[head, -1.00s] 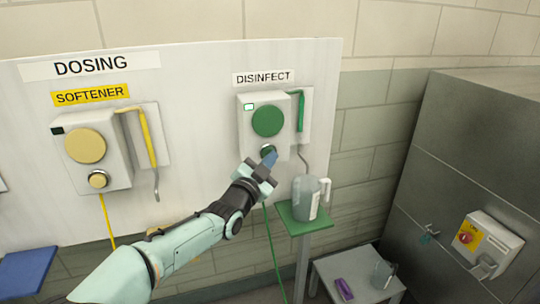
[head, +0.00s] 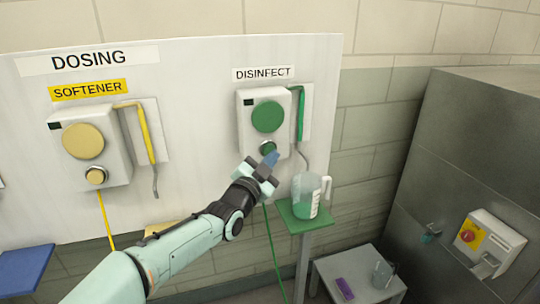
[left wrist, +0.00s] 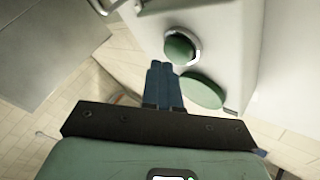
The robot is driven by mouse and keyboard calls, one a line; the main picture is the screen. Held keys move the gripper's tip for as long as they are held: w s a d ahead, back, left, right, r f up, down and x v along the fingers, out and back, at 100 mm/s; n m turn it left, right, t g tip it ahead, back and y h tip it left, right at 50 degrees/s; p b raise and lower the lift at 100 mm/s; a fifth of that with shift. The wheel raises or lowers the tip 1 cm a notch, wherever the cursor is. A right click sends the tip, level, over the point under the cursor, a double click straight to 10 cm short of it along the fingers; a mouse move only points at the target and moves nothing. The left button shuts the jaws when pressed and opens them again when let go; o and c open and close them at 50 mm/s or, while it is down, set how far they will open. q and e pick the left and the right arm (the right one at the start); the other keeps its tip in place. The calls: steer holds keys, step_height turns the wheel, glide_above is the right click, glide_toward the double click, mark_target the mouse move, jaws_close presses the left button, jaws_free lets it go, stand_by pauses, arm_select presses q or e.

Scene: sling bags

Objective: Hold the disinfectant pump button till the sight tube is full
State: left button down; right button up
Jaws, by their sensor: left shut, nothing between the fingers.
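The disinfectant pump (head: 246,122) is a white box on the wall board under the DISINFECT label. It has a large green disc (head: 267,117) and a smaller green button (head: 267,147) below it. The small window at its top left is dark. A green tube (head: 301,115), seemingly the sight tube, runs down its right side. My left gripper (head: 270,158) is shut and empty, its blue fingertips just below the button. In the left wrist view the fingertips (left wrist: 161,66) are close to the button (left wrist: 180,48), seemingly apart from it. My right gripper is out of view.
A clear jug (head: 308,196) with green liquid stands on a green shelf (head: 302,221) below the spout. The yellow softener pump (head: 110,160) is at left. A grey stool (head: 352,264) and a steel cabinet (head: 440,150) are at right.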

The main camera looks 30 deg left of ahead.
arm_select(q)
steer(key=shift+s+d, duration=0.2)
steer(key=s+d+b, duration=0.1)
steer(key=d, duration=0.1)
steer(key=s+d+b, duration=0.2)
steer(key=shift+s+b, duration=0.1)
steer(key=shift+b, duration=0.2)
steer(key=shift+a, duration=0.1)
stand_by(0.5)
